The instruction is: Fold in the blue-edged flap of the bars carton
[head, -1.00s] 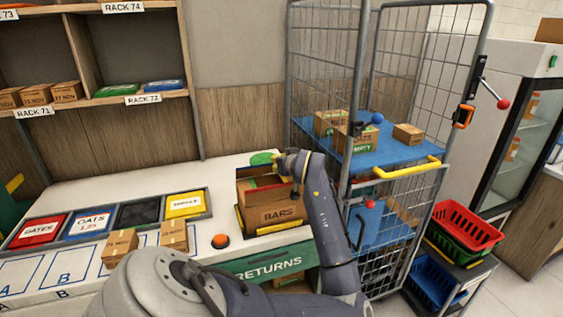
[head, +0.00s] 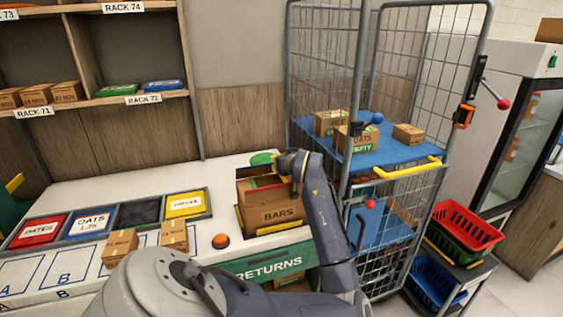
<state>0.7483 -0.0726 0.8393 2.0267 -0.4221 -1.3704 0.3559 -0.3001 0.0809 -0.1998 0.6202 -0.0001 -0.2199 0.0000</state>
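The bars carton (head: 270,216) is a brown box labelled BARS, standing at the right end of the white counter. Its top is at least partly open, with coloured flap edges, a red one (head: 266,181) among them. I cannot clearly make out the blue-edged flap, as my arm covers the carton's right side. My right gripper is out of view.
A wire cage trolley (head: 408,171) with blue shelves stands close on the right.

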